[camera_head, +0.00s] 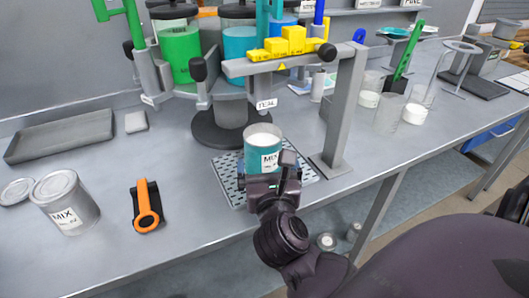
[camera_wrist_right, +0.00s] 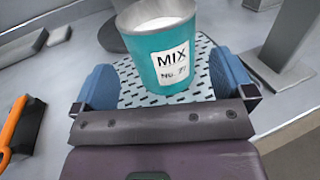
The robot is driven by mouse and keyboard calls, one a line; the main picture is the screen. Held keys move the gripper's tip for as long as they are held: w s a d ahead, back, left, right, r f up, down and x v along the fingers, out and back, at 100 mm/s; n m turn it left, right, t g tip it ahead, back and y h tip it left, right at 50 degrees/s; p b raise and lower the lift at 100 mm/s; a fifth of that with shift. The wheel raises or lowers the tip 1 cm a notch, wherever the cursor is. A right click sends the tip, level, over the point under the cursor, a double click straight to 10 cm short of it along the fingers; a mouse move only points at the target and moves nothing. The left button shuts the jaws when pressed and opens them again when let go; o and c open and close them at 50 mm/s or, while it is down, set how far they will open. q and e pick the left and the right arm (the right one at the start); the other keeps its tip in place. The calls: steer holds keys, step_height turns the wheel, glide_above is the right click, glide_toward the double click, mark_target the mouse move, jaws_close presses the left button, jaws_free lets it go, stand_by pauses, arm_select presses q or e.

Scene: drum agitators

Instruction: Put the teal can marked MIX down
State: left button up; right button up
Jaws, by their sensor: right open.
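The teal can marked MIX (camera_head: 262,146) stands upright on a perforated plate (camera_head: 232,189) near the front of the bench, with pale contents at its open top. In the right wrist view the can (camera_wrist_right: 168,60) stands just beyond my open right gripper (camera_wrist_right: 168,88), whose blue finger pads sit left and right of it, apart from its wall. The plate's holes (camera_wrist_right: 135,93) show below the can. In the head view my right gripper (camera_head: 272,180) is in front of the can and hides its lower part. My left gripper is not in view.
A grey MIX can (camera_head: 72,210), a round lid (camera_head: 17,191) and an orange-handled tool (camera_head: 147,208) lie to the left. A grey stand (camera_head: 342,115) rises right of the plate, its yellow-topped beam overhead. Clear containers (camera_head: 390,112) stand farther right. A grey tray (camera_head: 70,135) is at the back left.

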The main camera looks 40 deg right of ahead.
steer(key=shift+v, duration=2.85)
